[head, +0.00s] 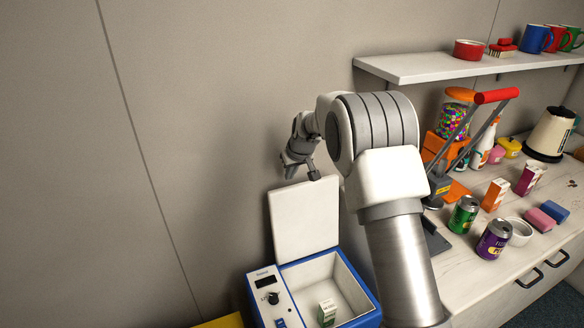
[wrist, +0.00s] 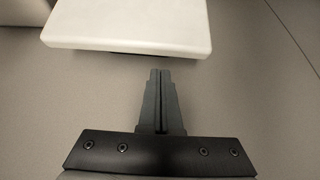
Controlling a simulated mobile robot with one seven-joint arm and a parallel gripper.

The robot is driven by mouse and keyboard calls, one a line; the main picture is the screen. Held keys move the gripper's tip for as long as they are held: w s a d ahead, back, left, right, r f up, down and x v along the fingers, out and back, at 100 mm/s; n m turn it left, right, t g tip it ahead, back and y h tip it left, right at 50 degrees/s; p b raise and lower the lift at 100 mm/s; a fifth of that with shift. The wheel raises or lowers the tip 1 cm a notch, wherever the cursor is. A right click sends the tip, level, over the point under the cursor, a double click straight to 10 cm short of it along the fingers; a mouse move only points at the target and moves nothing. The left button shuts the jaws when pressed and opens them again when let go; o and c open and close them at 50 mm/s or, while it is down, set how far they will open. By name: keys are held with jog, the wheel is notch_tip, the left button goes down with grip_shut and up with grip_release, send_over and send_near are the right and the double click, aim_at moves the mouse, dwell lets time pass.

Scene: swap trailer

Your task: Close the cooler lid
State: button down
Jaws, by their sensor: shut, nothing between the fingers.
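The blue and white cooler (head: 363,310) stands at the bottom centre of the head view. Its white lid (head: 305,220) is open and stands upright against the wall side. A small green and white carton (head: 327,313) sits inside the cooler. My gripper (head: 314,176) is at the top edge of the lid, partly hidden by my own arm; I cannot tell from the head view whether it touches. In the wrist view my gripper (wrist: 160,72) has its fingers together and empty, with the lid's white edge (wrist: 130,45) just beyond the fingertips and a small gap showing.
A counter (head: 480,265) at the right holds a green can (head: 463,214), a purple can (head: 493,240), cartons and a lever press with a red handle (head: 497,96). A shelf (head: 430,67) with mugs hangs above. The wall left of the cooler is bare.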

jog(key=x, duration=0.4)
jog(key=shift+w+a+f, duration=0.1)
jog(key=shift+f, duration=0.15)
dwell(0.3)
